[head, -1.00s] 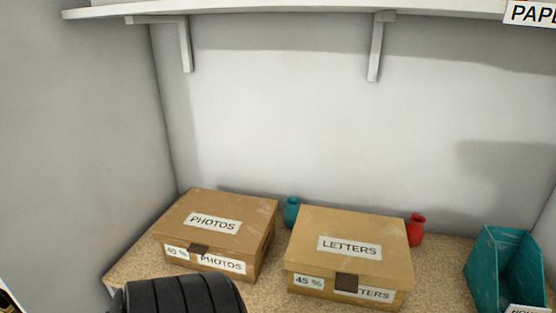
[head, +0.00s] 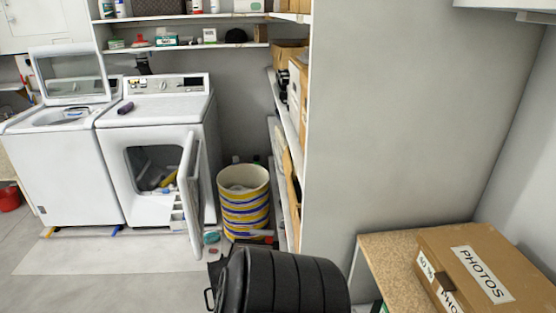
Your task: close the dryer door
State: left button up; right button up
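The white dryer (head: 170,130) stands left of centre, to the right of a white washer (head: 75,170). Its door (head: 188,185) stands open, swung out from the right side of the front and seen nearly edge-on. Dark and yellow items (head: 152,180) show inside the drum opening. Neither of my grippers is in view, and nothing of mine touches the door in this view.
A yellow, white and blue striped basket (head: 243,200) stands right of the open door. A black ribbed bin (head: 285,282) is in the foreground. Small items lie on the floor by the basket. Open floor (head: 110,265) lies before the machines. A PHOTOS box (head: 475,265) is at right.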

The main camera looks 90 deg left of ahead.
aim_at(189, 203)
jog(key=u, duration=1.9)
